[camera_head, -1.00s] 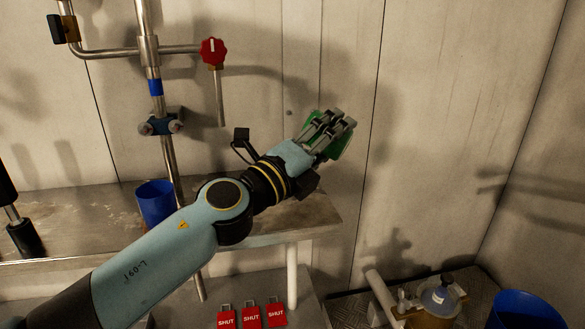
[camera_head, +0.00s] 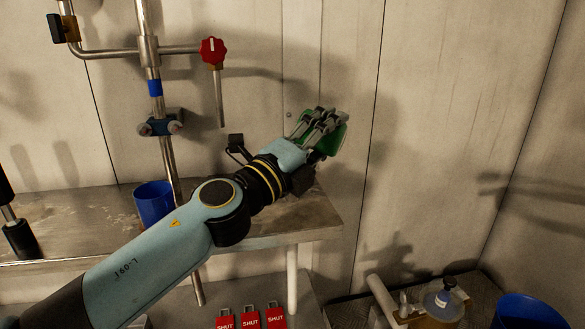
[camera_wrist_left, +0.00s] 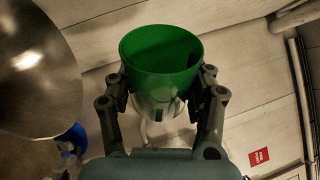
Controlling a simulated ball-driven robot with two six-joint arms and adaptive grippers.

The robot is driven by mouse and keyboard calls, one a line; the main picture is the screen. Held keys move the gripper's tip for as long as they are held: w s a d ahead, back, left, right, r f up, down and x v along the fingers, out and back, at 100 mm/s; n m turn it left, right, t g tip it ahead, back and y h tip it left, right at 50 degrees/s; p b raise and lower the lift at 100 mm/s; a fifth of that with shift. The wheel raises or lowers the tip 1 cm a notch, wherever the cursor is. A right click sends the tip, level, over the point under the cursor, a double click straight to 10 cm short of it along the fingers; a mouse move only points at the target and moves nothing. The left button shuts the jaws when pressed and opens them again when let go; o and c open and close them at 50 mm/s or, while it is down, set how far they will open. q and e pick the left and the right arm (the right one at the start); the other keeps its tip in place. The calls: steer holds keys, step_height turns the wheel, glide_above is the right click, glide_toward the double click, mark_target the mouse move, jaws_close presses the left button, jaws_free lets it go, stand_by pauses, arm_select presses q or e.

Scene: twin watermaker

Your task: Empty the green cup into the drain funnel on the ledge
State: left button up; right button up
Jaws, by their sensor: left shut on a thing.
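My left gripper (camera_head: 325,118) is shut on the green cup (camera_head: 332,141) and holds it in the air above the right end of the ledge (camera_head: 315,214). Its fingers partly cover the cup in the head view. In the left wrist view the green cup (camera_wrist_left: 160,50) sits between the fingers, and part of its dark inside shows. I cannot see whether it holds liquid. A large round shiny metal surface (camera_wrist_left: 38,75) lies left of the cup there; I cannot tell for sure that it is the drain funnel. No funnel is clear in the head view. My right gripper is not in view.
A blue cup (camera_head: 153,203) stands on the ledge beside a steel pipe. A red valve knob (camera_head: 212,51) with a downward spout is behind my arm. Red SHUT tags (camera_head: 250,319) are below. A jar (camera_head: 443,298) and a blue container (camera_head: 528,311) are at lower right.

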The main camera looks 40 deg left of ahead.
arm_select(q)
steer(key=shift+a+r+n+t+y+b, duration=0.2)
steer(key=shift+n+b, duration=0.1)
steer(key=shift+n, duration=0.35)
steer(key=shift+a+r+n+t+y+b, duration=0.1)
steer(key=shift+a+r+n+y+b, duration=0.15)
steer(key=shift+n, duration=0.4)
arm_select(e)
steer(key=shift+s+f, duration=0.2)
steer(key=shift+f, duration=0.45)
arm_select(q)
steer(key=shift+f+n+b, duration=0.2)
steer(key=shift+n+b, duration=0.2)
steer(key=shift+b, duration=0.05)
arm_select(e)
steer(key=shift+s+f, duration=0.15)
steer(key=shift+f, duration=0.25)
arm_select(q)
steer(key=shift+s+a+f+n+y+b, duration=0.15)
steer(key=shift+f+n+y+b, duration=0.25)
steer(key=shift+n+b, duration=0.5)
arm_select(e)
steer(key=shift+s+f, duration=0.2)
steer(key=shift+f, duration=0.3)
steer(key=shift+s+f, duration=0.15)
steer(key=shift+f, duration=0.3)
